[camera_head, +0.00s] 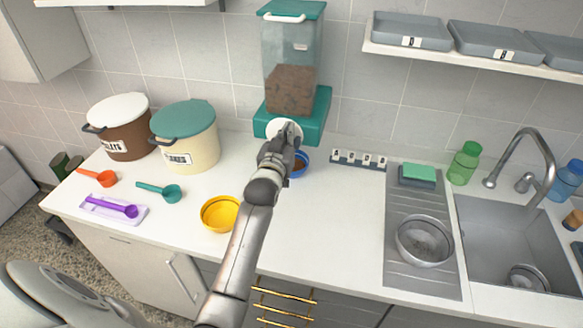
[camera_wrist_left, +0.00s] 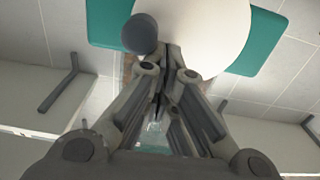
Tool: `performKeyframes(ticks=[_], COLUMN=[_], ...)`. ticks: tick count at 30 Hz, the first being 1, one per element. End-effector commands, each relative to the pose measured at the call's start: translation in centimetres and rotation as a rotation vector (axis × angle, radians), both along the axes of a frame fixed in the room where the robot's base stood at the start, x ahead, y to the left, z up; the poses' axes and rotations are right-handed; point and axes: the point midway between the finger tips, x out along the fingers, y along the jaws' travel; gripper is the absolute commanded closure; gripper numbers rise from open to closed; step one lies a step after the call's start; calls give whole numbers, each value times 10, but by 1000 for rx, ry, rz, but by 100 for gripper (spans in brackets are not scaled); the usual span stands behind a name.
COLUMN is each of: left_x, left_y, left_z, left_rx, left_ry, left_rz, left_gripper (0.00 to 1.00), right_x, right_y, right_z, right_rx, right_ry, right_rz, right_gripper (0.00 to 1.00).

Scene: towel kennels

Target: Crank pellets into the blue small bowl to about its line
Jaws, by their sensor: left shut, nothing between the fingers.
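The pellet dispenser (camera_head: 290,50) stands against the back wall, a clear hopper with brown pellets in its lower part, a teal lid and a teal base. A white crank disc (camera_head: 284,127) is on its front; the disc (camera_wrist_left: 210,35) and its dark round knob (camera_wrist_left: 140,33) also show in the left wrist view. My left gripper (camera_head: 288,130) is shut and empty, its tips close to the disc and beside the knob; contact is unclear. The blue small bowl (camera_head: 304,168) sits below the dispenser front, partly hidden by my gripper. Its fill level and line cannot be made out.
A yellow bowl (camera_head: 221,213) stands left of my forearm. Two lidded tubs (camera_head: 119,136) and several scoops (camera_head: 168,192) are at the left. A lettered strip (camera_head: 358,160), a metal bowl (camera_head: 424,241) on the drainboard and the sink (camera_head: 500,235) are at the right.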

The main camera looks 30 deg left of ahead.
Motion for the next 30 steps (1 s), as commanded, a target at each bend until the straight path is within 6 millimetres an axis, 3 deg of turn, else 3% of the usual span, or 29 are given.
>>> performKeyframes(ticks=[30], left_x=[2], left_y=[-8], left_z=[-5], left_rx=[-1], left_ry=[4], left_rz=[1], left_gripper=[100], right_x=[0], right_y=[-2], right_z=[1], right_rx=[-2], right_ry=[1], right_rz=[1], right_gripper=[100])
